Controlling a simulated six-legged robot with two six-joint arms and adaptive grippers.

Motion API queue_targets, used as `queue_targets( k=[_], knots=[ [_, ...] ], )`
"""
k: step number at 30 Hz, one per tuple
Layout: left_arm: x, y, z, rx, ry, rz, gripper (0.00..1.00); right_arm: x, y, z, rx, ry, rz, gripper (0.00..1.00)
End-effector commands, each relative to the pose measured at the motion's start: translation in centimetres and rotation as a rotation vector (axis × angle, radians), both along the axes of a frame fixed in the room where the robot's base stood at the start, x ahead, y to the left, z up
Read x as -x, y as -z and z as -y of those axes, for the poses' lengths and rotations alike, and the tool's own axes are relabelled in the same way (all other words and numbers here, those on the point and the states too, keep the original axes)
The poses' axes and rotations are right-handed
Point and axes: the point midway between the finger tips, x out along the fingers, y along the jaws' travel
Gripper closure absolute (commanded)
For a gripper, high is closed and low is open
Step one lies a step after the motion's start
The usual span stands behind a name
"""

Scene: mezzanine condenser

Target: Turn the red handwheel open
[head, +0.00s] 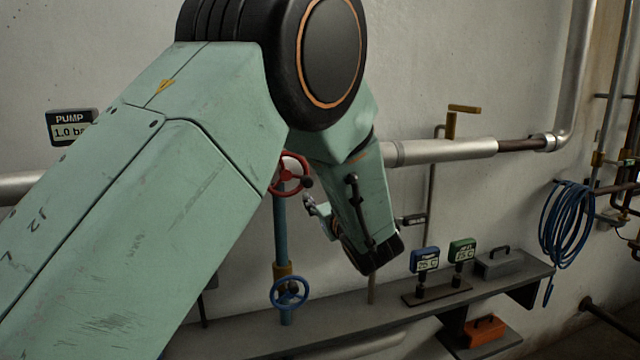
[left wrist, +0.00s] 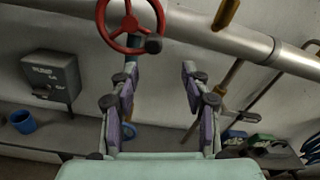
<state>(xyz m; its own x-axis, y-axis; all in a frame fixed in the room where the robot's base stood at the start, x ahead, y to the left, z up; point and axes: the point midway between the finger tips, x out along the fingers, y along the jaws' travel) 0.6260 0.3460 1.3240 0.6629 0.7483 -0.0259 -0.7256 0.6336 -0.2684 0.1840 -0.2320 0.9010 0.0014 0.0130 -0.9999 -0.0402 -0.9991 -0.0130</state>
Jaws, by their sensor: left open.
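The red handwheel (head: 291,189), with a dark knob on its rim, sits on a blue vertical pipe in the middle of the head view. My left arm hides part of its left side. In the left wrist view the red handwheel (left wrist: 130,23) is at the top, cut by the frame edge, beyond the fingers. My left gripper (head: 309,203) is just right of and below the wheel in the head view, mostly hidden by its own wrist. In the left wrist view my left gripper (left wrist: 153,82) is open, with nothing between its fingers. My right gripper is not in view.
A blue handwheel (head: 289,291) is lower on the same pipe. A grey shelf (head: 235,336) runs below, holding small gauges (head: 425,260) and a grey box (head: 499,263). A grey horizontal pipe (head: 440,151) crosses behind my arm. A blue hose coil (head: 567,225) hangs at right.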

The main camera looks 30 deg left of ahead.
Motion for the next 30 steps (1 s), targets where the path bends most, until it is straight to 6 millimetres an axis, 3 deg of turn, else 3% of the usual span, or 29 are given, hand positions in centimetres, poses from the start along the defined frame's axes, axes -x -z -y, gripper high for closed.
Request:
queue_targets(
  k=[5,18,30],
  knots=[
    [0.1,-0.7,-1.0,-0.033,-0.022,0.015,0.53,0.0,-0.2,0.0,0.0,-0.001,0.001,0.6],
    [-3.8,-0.8,-5.6,-0.03,-0.022,0.013,0.53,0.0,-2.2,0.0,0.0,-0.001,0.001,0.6],
    [-4.5,-0.7,-6.3,-0.032,-0.018,0.011,0.53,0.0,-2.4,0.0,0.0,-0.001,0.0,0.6]
  ],
)
